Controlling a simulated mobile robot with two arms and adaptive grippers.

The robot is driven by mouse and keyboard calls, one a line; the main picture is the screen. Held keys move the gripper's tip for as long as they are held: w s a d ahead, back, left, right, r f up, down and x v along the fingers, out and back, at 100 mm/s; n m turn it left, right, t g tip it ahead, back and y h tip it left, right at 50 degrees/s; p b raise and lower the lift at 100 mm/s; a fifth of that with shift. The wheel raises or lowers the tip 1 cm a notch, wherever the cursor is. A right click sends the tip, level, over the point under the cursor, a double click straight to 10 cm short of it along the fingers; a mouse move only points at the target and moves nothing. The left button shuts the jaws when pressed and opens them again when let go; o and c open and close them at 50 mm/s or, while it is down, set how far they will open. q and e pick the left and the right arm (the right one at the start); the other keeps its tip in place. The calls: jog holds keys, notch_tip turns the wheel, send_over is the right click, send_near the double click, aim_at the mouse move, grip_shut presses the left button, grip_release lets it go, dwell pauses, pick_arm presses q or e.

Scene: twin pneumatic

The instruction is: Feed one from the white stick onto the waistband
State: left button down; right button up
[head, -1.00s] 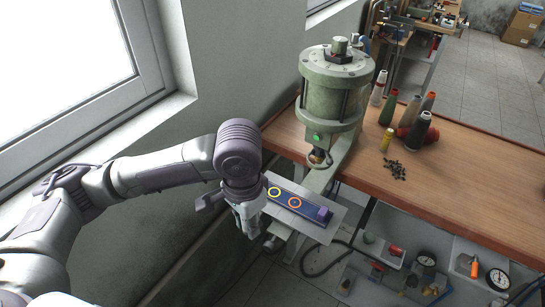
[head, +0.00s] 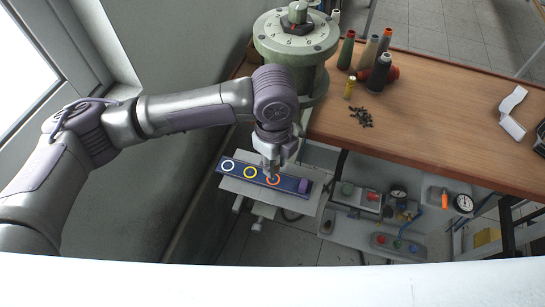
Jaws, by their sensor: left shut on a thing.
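My left gripper (head: 270,174) points down over a dark blue strip (head: 240,172), its fingertips at the orange ring (head: 276,181). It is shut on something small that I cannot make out. The strip lies on a pale plate (head: 232,185) below the green press (head: 295,38). It also bears a white ring (head: 227,165), a yellow ring (head: 250,172) and a purple block (head: 303,185). I cannot clearly identify the white stick or the waistband. My right gripper is not in view.
Thread cones (head: 379,72) stand on the wooden bench (head: 440,110), with a pile of small dark pieces (head: 361,117) and a white folded piece (head: 512,112). Gauges and a button box (head: 397,245) sit below. My arm partly covers the press.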

aim_at(273, 179)
pick_arm(q)
jog(key=shift+w, duration=0.1)
jog(key=shift+a+p, duration=0.1)
jog(key=shift+p, duration=0.4)
jog(key=shift+f+b, duration=0.35)
jog(key=shift+f, duration=0.35)
jog(key=shift+f+b, duration=0.45)
jog(key=shift+f, duration=1)
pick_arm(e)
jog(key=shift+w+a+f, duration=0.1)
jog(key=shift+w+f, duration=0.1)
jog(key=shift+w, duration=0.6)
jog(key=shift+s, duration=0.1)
pick_arm(q)
jog(key=shift+p, duration=0.5)
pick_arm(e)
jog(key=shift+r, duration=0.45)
pick_arm(q)
jog(key=shift+f, duration=0.4)
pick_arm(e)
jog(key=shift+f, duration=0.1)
pick_arm(q)
jog(key=shift+f, duration=0.1)
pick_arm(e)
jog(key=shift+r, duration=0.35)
